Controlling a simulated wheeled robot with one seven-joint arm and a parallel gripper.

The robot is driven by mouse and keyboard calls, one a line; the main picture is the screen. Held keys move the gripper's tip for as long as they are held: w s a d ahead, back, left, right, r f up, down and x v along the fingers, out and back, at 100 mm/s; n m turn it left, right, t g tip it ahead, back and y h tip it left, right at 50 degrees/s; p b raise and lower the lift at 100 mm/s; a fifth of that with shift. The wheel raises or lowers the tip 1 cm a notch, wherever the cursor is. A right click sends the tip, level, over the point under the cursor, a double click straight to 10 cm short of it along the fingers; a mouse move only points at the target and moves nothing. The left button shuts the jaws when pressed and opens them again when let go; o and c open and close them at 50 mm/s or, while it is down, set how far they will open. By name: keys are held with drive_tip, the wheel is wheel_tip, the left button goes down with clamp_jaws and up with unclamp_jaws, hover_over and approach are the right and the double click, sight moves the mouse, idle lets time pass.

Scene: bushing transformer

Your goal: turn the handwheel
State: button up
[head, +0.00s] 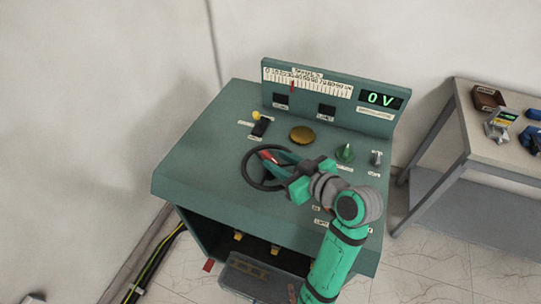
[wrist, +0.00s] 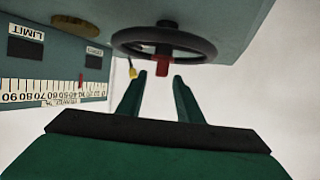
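The black handwheel (head: 246,172) is on the sloped top of the green control desk (head: 195,160). It carries a red handle (head: 267,156) near its rim. In the wrist view, the handwheel (wrist: 205,46) is at the top, with the red handle (wrist: 162,66) below it. My gripper (head: 278,158) reaches over the wheel from the right. In the wrist view, my gripper's (wrist: 160,76) two green fingers are apart. The red handle appears between and just past the fingertips, and I see no contact. My gripper hides part of the wheel in the head view.
A scale panel (head: 308,86) with a display (head: 381,100) reading 0 V stands at the desk's back. A yellow-tipped lever (head: 258,117), a brass dome (head: 301,135) and a green knob (head: 345,153) surround the wheel. A side table (head: 478,140) with tools stands right.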

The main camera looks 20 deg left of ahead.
sight(271, 158)
drive_tip(key=shift+x, duration=2.1)
drive_tip(key=shift+s, duration=0.1)
clamp_jaws()
